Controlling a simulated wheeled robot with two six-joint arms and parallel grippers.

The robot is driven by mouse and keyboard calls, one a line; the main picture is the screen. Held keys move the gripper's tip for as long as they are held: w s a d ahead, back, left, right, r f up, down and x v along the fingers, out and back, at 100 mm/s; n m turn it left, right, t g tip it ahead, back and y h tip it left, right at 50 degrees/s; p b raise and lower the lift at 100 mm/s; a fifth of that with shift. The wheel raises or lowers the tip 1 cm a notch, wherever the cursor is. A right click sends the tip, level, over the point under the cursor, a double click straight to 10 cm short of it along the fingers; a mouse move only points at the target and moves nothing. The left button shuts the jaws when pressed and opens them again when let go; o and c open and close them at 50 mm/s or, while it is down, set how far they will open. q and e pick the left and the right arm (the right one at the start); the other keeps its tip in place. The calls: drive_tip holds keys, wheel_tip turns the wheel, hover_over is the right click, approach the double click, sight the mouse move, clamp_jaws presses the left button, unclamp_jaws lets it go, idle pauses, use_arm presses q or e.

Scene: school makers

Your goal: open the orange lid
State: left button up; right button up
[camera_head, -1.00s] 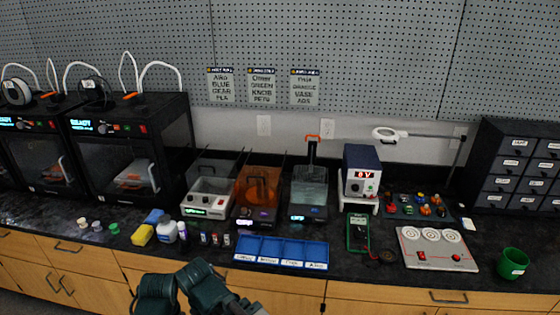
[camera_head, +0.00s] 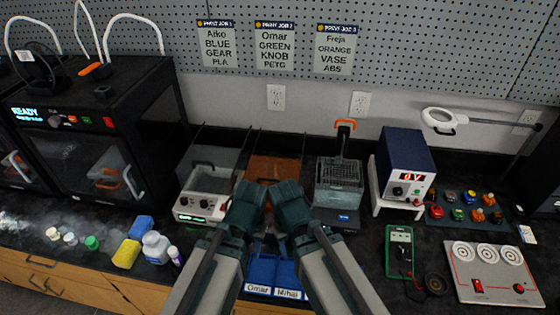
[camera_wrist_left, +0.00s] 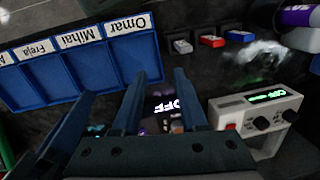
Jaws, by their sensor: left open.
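The orange lid (camera_head: 274,167) is the see-through orange cover of the middle bench machine, and it looks closed. My two arms reach up in front of it and hide its front and the machine's panel. My left gripper (camera_head: 251,197) is just before the lid; its fingers are hard to make out there. In the left wrist view the left gripper (camera_wrist_left: 140,90) is open and empty, with a lit OFF display (camera_wrist_left: 167,105) just beyond its fingers. My right gripper (camera_head: 287,195) is close beside it, and its jaws cannot be read. Contact with the lid cannot be told.
A white-fronted machine (camera_head: 205,202) stands left of the orange one, and a wire-basket machine (camera_head: 338,185) stands right. The blue tray (camera_wrist_left: 85,65) with name labels lies in front. A power supply (camera_head: 402,168) and a green multimeter (camera_head: 399,250) are farther right.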

use_arm(q)
drive_tip(key=w+d+r+n+t+p, duration=0.1)
drive_tip(key=w+d+r+n+p, duration=0.1)
drive_tip(key=w+r+n+p, duration=0.6)
drive_tip(key=w+d+r+n+t+h+p, duration=0.1)
drive_tip(key=w+d+r+n+p, duration=0.2)
drive_tip(key=w+r+n+p, duration=0.5)
wheel_tip(320, 180, up, 8)
drive_tip(key=n+p, duration=0.3)
drive_tip(key=p, duration=0.3)
drive_tip(key=shift+d+f+h, duration=0.2)
drive_tip(key=shift+d+h, duration=0.1)
drive_tip(key=shift+f, duration=0.1)
drive_tip(key=b, duration=1.4)
hover_over(269, 188)
wheel_tip(269, 188, down, 14)
drive_tip(key=shift+r, duration=0.25)
drive_tip(key=shift+r+p, duration=0.1)
drive_tip(key=shift+p, duration=0.2)
clamp_jaws()
